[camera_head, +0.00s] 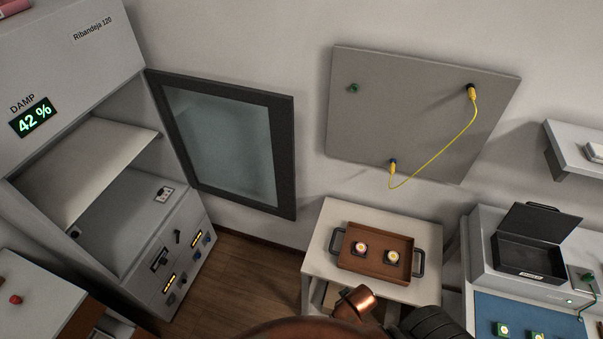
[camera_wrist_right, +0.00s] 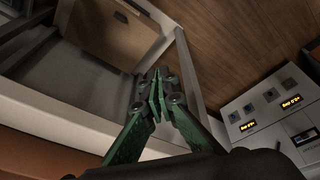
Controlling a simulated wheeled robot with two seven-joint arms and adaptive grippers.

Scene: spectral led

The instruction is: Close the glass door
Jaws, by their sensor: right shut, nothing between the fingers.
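The glass door (camera_head: 222,143) has a dark frame and a greyish pane. It stands wide open, hinged at the right edge of the grey cabinet (camera_head: 120,55), and reaches toward the wall. The cabinet's inner shelf (camera_head: 90,165) is exposed. My right gripper (camera_wrist_right: 155,82) shows in the right wrist view with its green fingers together and nothing between them. It is apart from the door, which I cannot make out in that view. The cabinet's lower panel with lit displays (camera_wrist_right: 268,108) is at the right there. My left gripper is not in view.
A small white table (camera_head: 318,240) holds a brown tray (camera_head: 375,269) with two LED pieces. A grey wall panel (camera_head: 400,110) carries a yellow cable. At the right is a bench with an open black box (camera_head: 530,240). Wooden floor (camera_head: 240,270) lies clear before the door.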

